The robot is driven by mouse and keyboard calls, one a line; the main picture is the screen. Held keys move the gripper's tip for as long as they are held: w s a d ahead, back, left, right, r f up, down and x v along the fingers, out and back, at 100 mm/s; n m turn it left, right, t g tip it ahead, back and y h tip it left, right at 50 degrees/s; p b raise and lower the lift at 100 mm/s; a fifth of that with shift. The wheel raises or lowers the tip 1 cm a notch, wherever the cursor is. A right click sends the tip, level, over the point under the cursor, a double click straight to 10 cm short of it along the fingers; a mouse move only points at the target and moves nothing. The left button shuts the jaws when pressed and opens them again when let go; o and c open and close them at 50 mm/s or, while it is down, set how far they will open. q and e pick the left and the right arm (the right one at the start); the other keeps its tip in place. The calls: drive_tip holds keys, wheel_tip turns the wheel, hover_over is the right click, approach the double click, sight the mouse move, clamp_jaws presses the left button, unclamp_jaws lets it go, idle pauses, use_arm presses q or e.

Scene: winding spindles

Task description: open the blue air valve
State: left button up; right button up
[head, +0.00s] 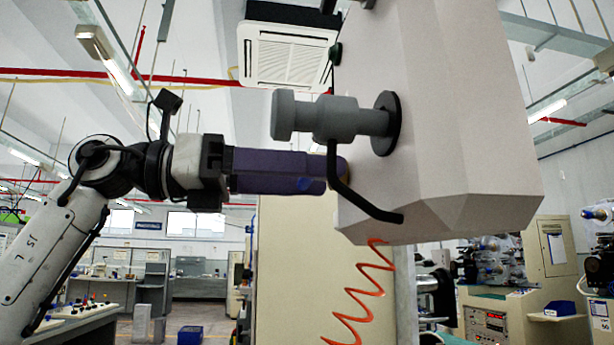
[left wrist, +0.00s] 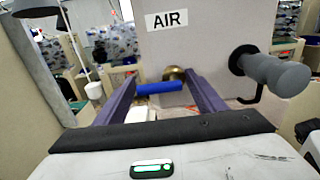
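In the head view my left gripper (head: 330,173) reaches in from the left, beside the housing (head: 450,120). The valve is mostly hidden there behind the fingers. My right gripper is not in view.
A grey spindle (head: 300,116) sticks out of the housing just above my left gripper, with a bent black rod (head: 350,192) below it. An orange coiled hose (head: 372,285) hangs under the housing. Other machines stand at the right.

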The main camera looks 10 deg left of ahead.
use_arm(q)
drive_tip(key=shift+a+r, duration=0.1)
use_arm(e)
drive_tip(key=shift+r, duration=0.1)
